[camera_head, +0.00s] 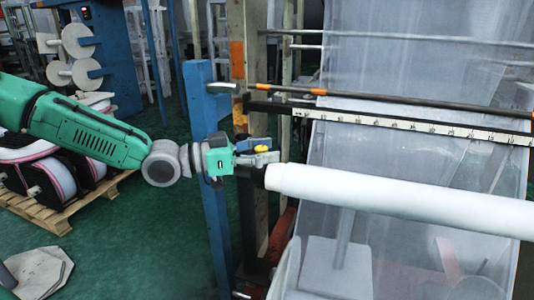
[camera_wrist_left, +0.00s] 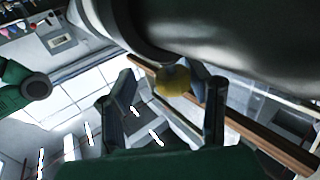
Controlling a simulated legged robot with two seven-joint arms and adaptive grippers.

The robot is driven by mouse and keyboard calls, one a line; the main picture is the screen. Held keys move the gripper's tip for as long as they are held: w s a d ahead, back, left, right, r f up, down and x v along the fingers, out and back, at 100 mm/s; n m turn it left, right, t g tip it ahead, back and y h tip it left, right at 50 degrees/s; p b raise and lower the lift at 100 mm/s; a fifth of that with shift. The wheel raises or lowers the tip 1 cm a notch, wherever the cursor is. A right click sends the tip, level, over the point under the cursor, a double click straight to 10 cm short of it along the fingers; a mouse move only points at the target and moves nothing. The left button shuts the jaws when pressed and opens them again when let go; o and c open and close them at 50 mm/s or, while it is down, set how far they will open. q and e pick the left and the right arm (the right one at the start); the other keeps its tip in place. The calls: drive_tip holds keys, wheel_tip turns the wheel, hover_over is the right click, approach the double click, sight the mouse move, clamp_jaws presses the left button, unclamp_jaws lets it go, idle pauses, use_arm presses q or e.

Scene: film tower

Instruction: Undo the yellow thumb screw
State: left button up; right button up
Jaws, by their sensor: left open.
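The yellow thumb screw (camera_head: 261,149) sits near the left end of the white film roll (camera_head: 390,189), by the blue post (camera_head: 206,165). In the left wrist view, the yellow screw (camera_wrist_left: 172,82) lies between the two fingers, below a large dark rounded part. My left gripper (camera_head: 262,156) reaches in from the left with its fingers at the screw. In the left wrist view, my left gripper (camera_wrist_left: 168,92) is open, one finger on each side of the screw, with visible gaps. The screw's shaft is hidden. My right gripper is not in view.
A dark bar (camera_head: 390,102) and a white ruler strip (camera_head: 400,123) cross above the roll. Translucent film (camera_head: 400,45) hangs behind. A wooden pallet (camera_head: 55,212) with wrapped rolls stands at left. Green floor (camera_head: 140,245) is open in front of the blue post.

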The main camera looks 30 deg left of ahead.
use_arm(q)
drive_tip(key=shift+w+d, duration=0.15)
drive_tip(key=shift+a+f, duration=0.15)
drive_tip(key=shift+a, duration=0.6)
drive_tip(key=shift+a+f, duration=0.15)
drive_tip(key=shift+a, duration=0.6)
drive_tip(key=shift+c, duration=1.2)
drive_tip(key=shift+a, duration=0.15)
drive_tip(key=c, duration=0.7)
drive_tip(key=shift+d+r, duration=0.25)
drive_tip(key=shift+d, duration=0.45)
clamp_jaws()
drive_tip(key=shift+d, duration=0.3)
drive_tip(key=shift+w+d, duration=0.1)
drive_tip(key=shift+w, duration=0.05)
drive_tip(key=shift+w+f, duration=0.1)
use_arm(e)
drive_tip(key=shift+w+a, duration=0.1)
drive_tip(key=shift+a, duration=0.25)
